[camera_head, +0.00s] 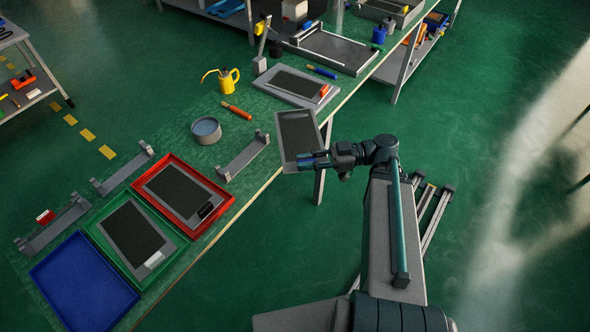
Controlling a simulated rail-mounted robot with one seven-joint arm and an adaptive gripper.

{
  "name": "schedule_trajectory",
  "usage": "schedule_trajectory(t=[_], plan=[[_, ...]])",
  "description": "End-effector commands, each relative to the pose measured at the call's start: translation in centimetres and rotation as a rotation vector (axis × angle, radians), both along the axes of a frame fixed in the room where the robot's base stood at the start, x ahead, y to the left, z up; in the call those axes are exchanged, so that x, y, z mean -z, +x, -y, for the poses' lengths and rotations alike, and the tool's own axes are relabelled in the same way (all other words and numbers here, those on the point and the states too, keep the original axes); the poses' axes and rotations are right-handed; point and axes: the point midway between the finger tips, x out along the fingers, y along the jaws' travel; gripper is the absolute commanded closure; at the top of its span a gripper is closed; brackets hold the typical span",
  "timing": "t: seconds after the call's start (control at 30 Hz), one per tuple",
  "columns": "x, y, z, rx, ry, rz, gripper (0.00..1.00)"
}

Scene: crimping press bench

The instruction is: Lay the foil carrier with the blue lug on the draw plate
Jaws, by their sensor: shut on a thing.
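My gripper (312,160) is shut on the near end of a foil carrier (297,130), a light grey plate with a dark panel. Blue shows at the fingertips, where the fingers partly hide the lug. The carrier is held, tilted in the picture, by the bench's right edge. Behind it, a grey plate (264,84) on the bench bears a dark panel with an orange-red piece at its right end. Farther back is a larger dark plate in a grey frame (336,50). I cannot tell for certain which is the draw plate.
An empty blue tray (62,262), a green tray (174,236) with a white-lugged carrier and a red tray (170,157) with a black-lugged carrier stand front left. Grey brackets (243,158), a round tin (206,130), an orange-handled tool (236,111) and a yellow oil can (229,80) stand nearby.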

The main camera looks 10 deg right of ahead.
Motion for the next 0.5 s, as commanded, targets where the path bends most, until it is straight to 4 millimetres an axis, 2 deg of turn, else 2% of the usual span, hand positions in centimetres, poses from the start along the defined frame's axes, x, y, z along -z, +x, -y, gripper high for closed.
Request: schedule_trajectory(t=[0.03,0.5], plan=[[0.81,0.06,-0.04,0.0,0.0,0.004,1.0],[0.98,0.22,-0.35,-0.005,0.002,0.005,1.0]])
